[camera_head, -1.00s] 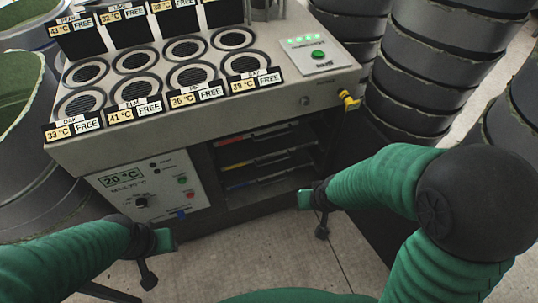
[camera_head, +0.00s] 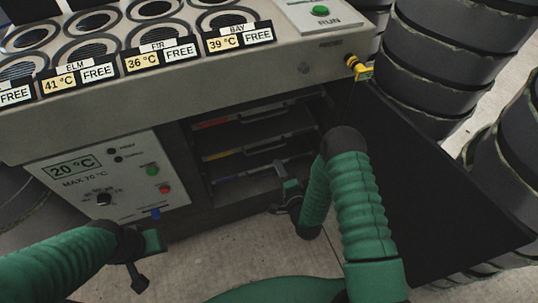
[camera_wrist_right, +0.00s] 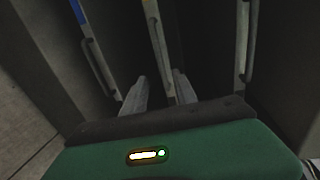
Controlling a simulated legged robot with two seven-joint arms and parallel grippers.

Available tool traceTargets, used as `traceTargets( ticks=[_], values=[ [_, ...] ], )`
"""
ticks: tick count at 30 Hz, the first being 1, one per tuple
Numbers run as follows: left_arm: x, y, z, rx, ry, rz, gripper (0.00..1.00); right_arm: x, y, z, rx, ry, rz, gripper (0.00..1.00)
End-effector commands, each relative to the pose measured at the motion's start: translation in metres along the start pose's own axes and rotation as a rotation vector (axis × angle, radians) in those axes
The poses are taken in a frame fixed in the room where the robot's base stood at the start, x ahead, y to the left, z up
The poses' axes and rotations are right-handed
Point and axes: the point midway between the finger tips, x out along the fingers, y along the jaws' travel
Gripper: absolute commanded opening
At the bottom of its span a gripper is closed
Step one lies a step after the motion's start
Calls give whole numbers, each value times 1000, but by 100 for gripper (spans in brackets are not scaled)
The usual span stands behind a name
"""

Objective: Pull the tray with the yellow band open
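The tray with the yellow band (camera_head: 240,150) is the middle one in the open cabinet under the bench, in the head view. It sits inside the cabinet, between a red-banded tray (camera_head: 212,123) above and a blue-banded tray (camera_head: 240,177) below. In the right wrist view the yellow-banded tray (camera_wrist_right: 151,14) runs down towards my fingers. My right gripper (camera_head: 283,170) is at the cabinet opening; in its wrist view (camera_wrist_right: 160,88) the fingers are apart, one on each side of the yellow tray's front line. Contact is unclear. My left gripper (camera_head: 148,250) hangs low at the left, its fingers unclear.
A dark open door panel (camera_head: 430,180) stands right of the cabinet. A control panel (camera_head: 110,180) is left of the opening. The bench edge (camera_head: 180,105) overhangs the trays.

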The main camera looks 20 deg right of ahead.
Motion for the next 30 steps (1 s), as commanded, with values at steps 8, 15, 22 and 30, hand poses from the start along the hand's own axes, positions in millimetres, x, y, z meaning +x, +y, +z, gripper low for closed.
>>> traceTargets(
  ticks=[8,15,22,30],
  values=[
    [18,0,4,0,-1,0,36,71,2,0,-2,-1,-3,34],
    [23,0,6,0,-1,0,36,98,1,0,-2,0,1,34],
    [23,0,6,0,0,0,36,99,0,0,-2,0,2,34],
    [23,0,6,0,0,0,36,99,1,0,-2,0,2,2]
  ],
)
